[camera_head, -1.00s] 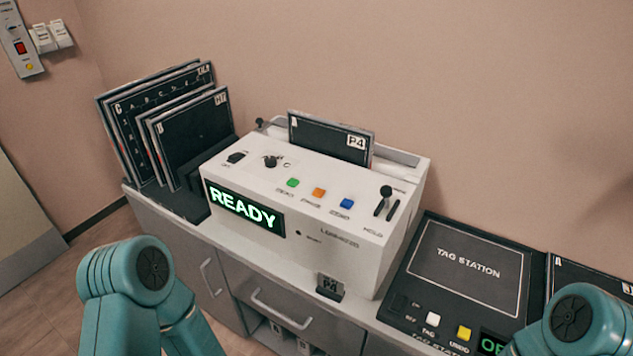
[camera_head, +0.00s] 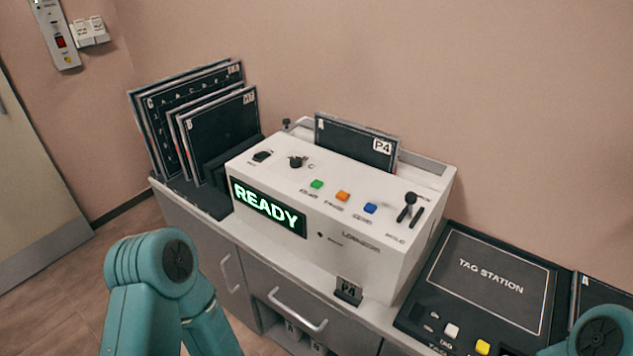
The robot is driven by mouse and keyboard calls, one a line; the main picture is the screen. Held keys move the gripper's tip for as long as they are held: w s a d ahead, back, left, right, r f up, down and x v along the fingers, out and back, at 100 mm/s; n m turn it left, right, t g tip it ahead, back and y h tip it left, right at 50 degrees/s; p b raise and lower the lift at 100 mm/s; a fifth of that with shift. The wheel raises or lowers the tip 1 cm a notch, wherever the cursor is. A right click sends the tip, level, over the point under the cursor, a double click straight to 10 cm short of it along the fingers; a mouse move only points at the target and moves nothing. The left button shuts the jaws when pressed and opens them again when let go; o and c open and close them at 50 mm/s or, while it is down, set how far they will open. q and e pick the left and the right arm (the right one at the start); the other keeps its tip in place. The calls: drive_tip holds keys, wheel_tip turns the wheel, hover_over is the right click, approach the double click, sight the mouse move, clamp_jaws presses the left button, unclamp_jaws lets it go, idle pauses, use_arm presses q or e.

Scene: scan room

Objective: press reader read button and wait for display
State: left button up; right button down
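The white reader (camera_head: 335,200) stands on the cabinet top. Its display (camera_head: 268,206) shows READY in green letters. A green button (camera_head: 317,184), an orange button (camera_head: 343,196) and a blue button (camera_head: 370,208) sit in a row on its top; their labels are too blurred to read surely. A dark plate marked P4 (camera_head: 355,143) stands upright in the slot at the back of the reader. My teal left arm is at the lower left and my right arm at the lower right corner. Both grippers are out of view.
A rack of dark plates (camera_head: 222,125) stands left of the reader. A black tag station (camera_head: 490,276) with a white and a yellow button lies to the right. Drawer handles (camera_head: 297,310) project from the cabinet front.

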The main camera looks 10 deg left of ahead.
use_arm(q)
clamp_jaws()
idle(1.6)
